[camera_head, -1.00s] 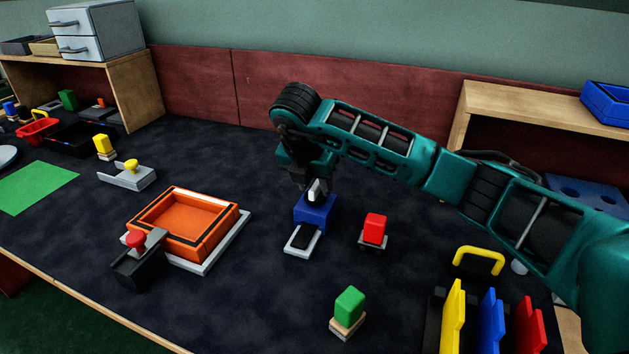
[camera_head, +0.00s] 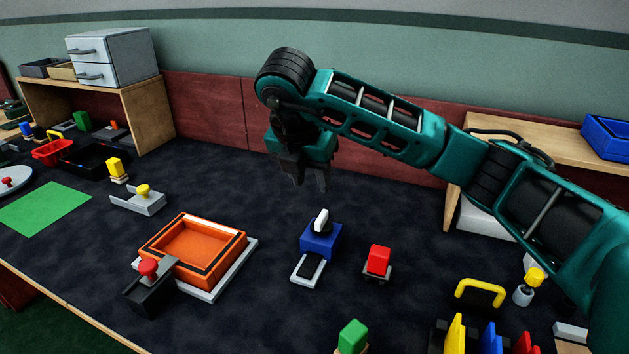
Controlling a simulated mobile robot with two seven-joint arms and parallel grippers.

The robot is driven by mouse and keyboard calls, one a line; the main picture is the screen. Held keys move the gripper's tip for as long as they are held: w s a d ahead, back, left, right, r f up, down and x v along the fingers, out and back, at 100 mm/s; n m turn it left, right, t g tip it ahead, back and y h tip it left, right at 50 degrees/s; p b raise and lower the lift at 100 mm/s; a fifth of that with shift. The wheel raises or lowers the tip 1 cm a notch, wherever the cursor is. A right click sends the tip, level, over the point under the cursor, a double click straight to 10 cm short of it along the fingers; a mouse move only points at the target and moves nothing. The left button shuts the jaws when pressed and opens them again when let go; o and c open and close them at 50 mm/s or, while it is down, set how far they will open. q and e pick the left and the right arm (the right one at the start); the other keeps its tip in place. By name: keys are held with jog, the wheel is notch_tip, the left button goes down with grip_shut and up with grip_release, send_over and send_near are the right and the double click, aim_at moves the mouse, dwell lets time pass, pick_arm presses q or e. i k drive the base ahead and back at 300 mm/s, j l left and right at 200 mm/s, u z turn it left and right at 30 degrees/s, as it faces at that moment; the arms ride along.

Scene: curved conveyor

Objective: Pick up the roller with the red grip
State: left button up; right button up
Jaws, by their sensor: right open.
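A small red block on a dark base (camera_head: 378,262) stands on the dark table right of the middle; it looks like the roller with the red grip, though its underside is too small to make out. My right gripper (camera_head: 311,184) hangs open and empty, pointing down, above and behind a blue box with a white knob (camera_head: 320,240). It is apart from that box, and up and to the left of the red-gripped piece. My left gripper is not in view.
An orange tray (camera_head: 243,238) and a black device with a red knob (camera_head: 150,290) lie left. A green block (camera_head: 352,337) is near the front edge. A yellow handle (camera_head: 480,288) and coloured upright plates (camera_head: 490,338) stand right. A wooden shelf (camera_head: 560,150) stands behind my right arm.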

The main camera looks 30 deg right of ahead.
aim_at(376, 267)
jog(key=k, duration=1)
